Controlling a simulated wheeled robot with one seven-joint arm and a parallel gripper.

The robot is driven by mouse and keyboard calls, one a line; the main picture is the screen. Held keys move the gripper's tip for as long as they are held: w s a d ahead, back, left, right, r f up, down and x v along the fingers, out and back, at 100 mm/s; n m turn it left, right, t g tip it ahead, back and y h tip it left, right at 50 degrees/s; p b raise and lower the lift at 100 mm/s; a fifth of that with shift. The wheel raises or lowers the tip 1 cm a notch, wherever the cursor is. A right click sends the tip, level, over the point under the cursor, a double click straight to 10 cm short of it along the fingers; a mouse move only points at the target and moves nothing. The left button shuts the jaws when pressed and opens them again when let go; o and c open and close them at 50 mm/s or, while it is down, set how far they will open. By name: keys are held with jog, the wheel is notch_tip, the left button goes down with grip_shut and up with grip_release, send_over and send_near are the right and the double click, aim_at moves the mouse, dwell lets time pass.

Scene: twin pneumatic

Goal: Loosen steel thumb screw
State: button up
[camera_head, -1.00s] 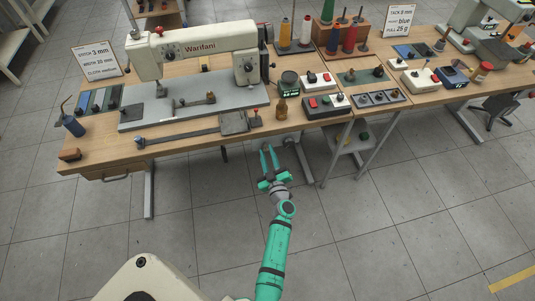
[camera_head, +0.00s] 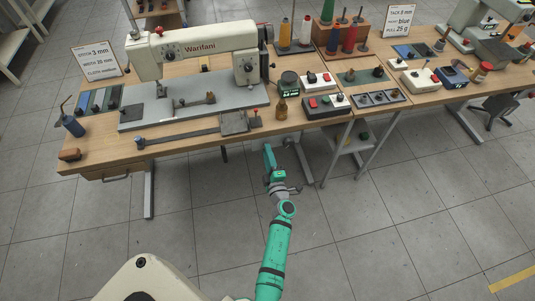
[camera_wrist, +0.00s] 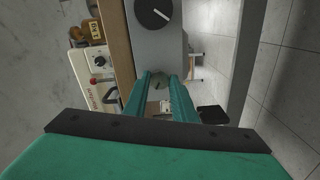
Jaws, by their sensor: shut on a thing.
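My gripper (camera_head: 269,158) is at the table's front edge, below the tabletop. In the wrist view my gripper's two green fingers (camera_wrist: 162,98) reach towards a grey box face (camera_wrist: 160,48). A small dark round part (camera_wrist: 158,80) sits between the fingertips, and they are shut on it. The fingers cover much of it, so I cannot tell for certain that it is the steel thumb screw. A black dial with a white mark (camera_wrist: 152,12) is on the same grey face, apart from the fingers.
The floor in front is clear.

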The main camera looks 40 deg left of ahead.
jog(key=shift+d+n, duration=0.1)
jog(key=shift+n, duration=0.5)
jog(key=shift+w+f, duration=0.1)
jog(key=o, duration=1)
jog(key=shift+o, duration=0.2)
jog(key=v, duration=1.1)
